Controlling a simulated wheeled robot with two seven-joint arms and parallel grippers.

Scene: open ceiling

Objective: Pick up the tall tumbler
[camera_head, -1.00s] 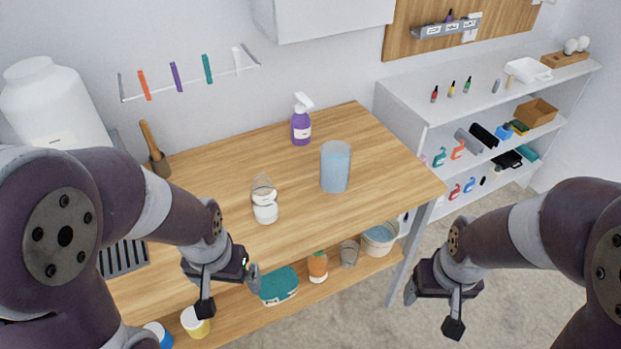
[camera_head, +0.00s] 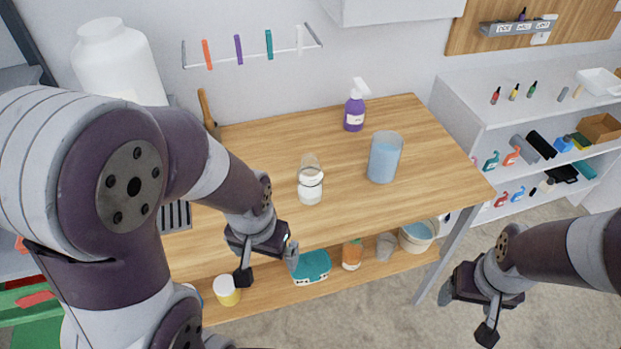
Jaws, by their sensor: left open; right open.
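A tall, translucent blue tumbler (camera_head: 384,158) stands upright on the wooden table (camera_head: 260,160), right of its middle. A clear jar-like container with white contents (camera_head: 310,187) stands to its left. My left gripper (camera_head: 268,268) is open and empty at the table's front edge, left of and nearer than the tumbler. My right gripper (camera_head: 466,313) is open and empty, low at the right, beyond the table's right corner. Neither gripper touches the tumbler, and nothing hides it.
A purple spray bottle (camera_head: 355,106) stands behind the tumbler. A lower shelf holds a teal container (camera_head: 312,267), an orange-brown bottle (camera_head: 352,254) and a bucket (camera_head: 417,235). A white shelf unit (camera_head: 470,95) with small bottles stands at the right. The table right of the tumbler is clear.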

